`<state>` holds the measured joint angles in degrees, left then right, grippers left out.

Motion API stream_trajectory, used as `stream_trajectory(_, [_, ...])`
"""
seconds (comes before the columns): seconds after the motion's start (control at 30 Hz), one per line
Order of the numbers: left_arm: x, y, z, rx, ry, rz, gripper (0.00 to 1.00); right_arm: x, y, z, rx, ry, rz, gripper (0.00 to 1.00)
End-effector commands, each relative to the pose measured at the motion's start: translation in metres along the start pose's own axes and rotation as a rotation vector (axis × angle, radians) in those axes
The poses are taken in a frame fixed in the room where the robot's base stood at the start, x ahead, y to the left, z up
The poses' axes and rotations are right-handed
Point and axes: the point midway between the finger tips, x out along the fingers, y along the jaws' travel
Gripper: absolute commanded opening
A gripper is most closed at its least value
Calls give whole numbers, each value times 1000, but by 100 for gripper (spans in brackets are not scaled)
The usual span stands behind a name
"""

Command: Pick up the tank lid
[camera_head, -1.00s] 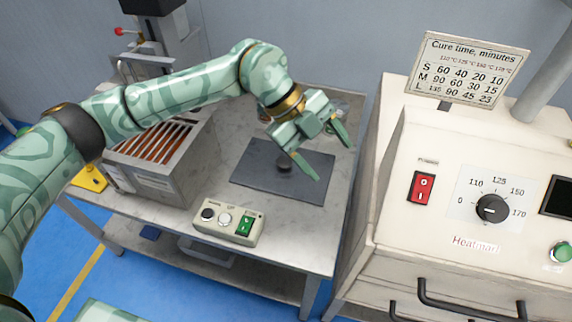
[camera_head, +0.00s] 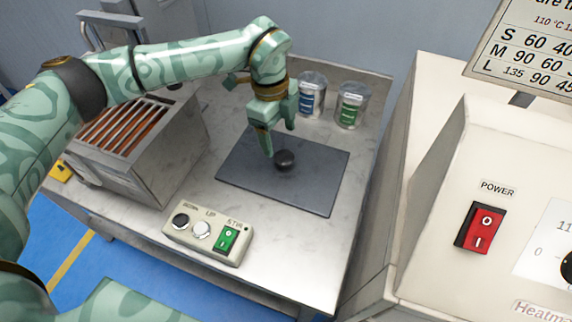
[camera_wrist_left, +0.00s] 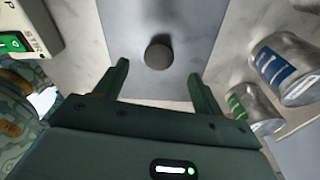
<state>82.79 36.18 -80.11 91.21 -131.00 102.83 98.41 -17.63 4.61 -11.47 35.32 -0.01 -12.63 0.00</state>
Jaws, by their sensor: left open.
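The tank lid (camera_head: 315,191) is a flat dark grey plate lying on the metal bench. Its round black knob (camera_head: 285,160) stands up near the middle. In the left wrist view the lid (camera_wrist_left: 140,18) runs up the picture and the knob (camera_wrist_left: 158,56) lies just beyond the fingertips, between their lines. My left gripper (camera_head: 279,142) points down over the lid by the knob, with its fingers apart and nothing between them. It also shows in the left wrist view (camera_wrist_left: 158,75). I cannot tell whether a fingertip touches the knob. My right gripper is not in view.
A control box (camera_head: 208,232) with a green switch sits at the bench's front. A metal rack (camera_head: 160,160) with copper-coloured bars stands left. Two labelled cans, blue (camera_head: 311,95) and green (camera_head: 351,106), stand behind the lid. A cream oven cabinet (camera_head: 430,205) stands right.

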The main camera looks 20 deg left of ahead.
Motion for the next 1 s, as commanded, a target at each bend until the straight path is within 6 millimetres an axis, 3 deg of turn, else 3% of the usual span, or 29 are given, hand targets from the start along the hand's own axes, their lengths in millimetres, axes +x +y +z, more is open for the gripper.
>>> stream_trajectory(0.27, [24,0,-2,1,2,2,69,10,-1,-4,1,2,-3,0])
stream_trajectory(0.5, [64,0,-4,1,2,5,69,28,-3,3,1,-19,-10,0])
stream_trajectory(0.73, [63,-1,-5,2,1,-1,69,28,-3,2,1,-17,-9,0])
stream_trajectory(0.77, [63,-1,-5,2,1,-1,66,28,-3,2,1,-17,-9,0])
stream_trajectory(0.9, [63,-1,-4,2,1,-1,28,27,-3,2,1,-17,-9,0])
stream_trajectory(1.0, [63,-1,-5,2,2,-2,6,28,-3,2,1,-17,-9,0])
